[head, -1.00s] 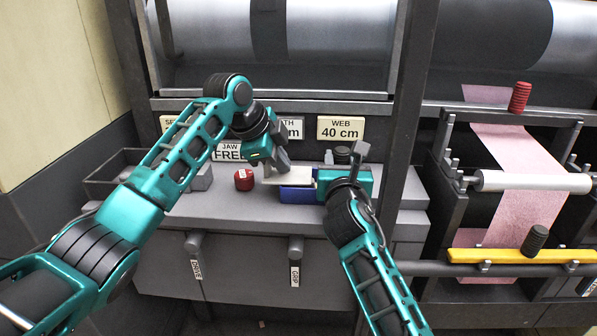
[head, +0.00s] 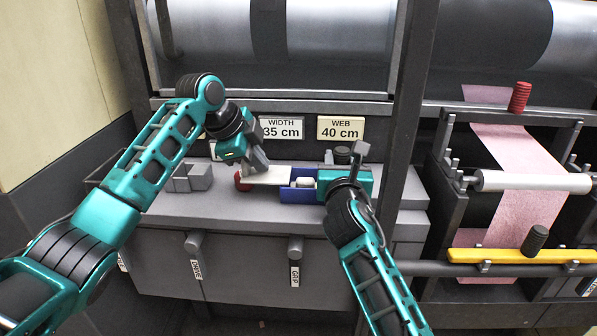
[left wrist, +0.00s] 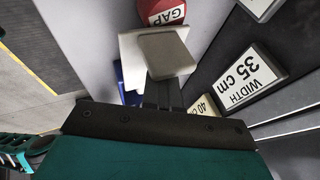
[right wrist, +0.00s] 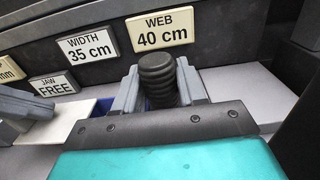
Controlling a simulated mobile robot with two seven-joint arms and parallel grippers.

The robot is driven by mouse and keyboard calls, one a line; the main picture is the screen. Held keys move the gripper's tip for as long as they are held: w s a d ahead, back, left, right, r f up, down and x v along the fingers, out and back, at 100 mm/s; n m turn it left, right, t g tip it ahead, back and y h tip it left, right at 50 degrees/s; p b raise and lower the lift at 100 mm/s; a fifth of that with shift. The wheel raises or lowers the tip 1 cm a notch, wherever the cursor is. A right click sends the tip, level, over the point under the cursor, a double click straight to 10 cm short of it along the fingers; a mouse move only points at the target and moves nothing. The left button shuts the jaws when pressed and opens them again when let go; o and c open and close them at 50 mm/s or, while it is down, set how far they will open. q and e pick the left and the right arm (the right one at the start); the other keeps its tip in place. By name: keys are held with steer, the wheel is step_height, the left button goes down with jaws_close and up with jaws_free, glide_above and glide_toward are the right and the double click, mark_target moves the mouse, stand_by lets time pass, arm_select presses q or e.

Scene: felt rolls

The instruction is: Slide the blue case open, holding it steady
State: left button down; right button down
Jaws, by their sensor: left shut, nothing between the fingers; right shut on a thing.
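The blue case (head: 298,196) lies on the grey console, with its cream lid (head: 270,176) slid out to the left. A white roll-like thing (head: 305,182) shows in the uncovered part. My left gripper (head: 257,164) is shut and empty, with its fingertips at the lid; in the left wrist view the fingers (left wrist: 165,58) overlap the lid (left wrist: 131,48). Contact is hard to judge. My right gripper (head: 325,184) is shut on the case at its right end and hides that end. The right wrist view shows part of the case (right wrist: 75,103) at the left.
A red knob (head: 239,182), marked GAP in the left wrist view, stands at the lid's left end. A black ribbed knob (right wrist: 157,78) stands behind my right gripper. Grey blocks (head: 193,177) sit on the console further left. Labelled levers (head: 295,250) hang in front.

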mark_target(256, 174)
arm_select(q)
steer(key=shift+a+f, duration=0.15)
steer(key=shift+a, duration=0.35)
arm_select(e)
steer(key=shift+d+f, duration=0.1)
steer(key=shift+f, duration=0.2)
arm_select(q)
steer(key=shift+d, duration=0.15)
steer(key=shift+r, duration=1.9)
steer(key=r, duration=0.1)
steer(key=d+r, duration=0.1)
steer(key=r, duration=0.1)
steer(key=shift+r, duration=0.2)
